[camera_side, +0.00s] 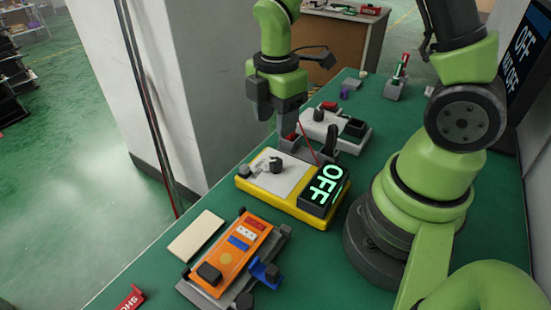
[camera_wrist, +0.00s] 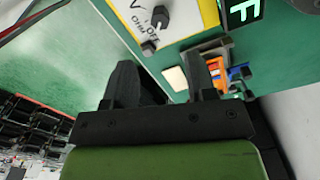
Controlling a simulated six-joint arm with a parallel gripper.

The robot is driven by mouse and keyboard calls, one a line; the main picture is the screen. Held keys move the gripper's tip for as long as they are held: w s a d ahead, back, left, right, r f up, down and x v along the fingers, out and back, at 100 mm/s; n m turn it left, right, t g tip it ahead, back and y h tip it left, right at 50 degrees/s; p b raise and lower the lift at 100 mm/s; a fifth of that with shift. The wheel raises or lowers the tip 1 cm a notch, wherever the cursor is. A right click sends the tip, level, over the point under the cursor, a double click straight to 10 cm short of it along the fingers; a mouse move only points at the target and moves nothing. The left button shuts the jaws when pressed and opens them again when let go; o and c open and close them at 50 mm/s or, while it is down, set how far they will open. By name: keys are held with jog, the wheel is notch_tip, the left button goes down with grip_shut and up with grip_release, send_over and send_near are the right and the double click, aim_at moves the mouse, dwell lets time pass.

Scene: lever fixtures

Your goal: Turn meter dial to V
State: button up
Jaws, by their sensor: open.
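The yellow meter (camera_side: 290,203) lies on the green bench with a white face and a black display (camera_side: 325,188) reading OFF in green. Its dark dial (camera_side: 275,165) sits on the white face. In the wrist view the dial (camera_wrist: 160,17) shows at the top, with the letters V and OFF and a partly readable third label around it. My gripper (camera_side: 275,112) is above and behind the meter, pointing down and clear of the dial. Its two fingers (camera_wrist: 160,80) are apart with nothing between them. The dial's exact pointing direction is hard to tell.
A grey-white fixture (camera_side: 335,130) with a dark knob stands behind the meter. An orange fixture (camera_side: 240,250) with a blue part lies in front, beside a beige plate (camera_side: 196,236). A red sign (camera_side: 131,299) is at the near edge. A monitor (camera_side: 522,50) shows OFF at right.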

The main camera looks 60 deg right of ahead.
aim_at(276, 161)
jog(key=shift+f, duration=0.75)
notch_tip(276, 161, down, 9)
jog(key=shift+r, duration=0.1)
jog(key=c, duration=0.9)
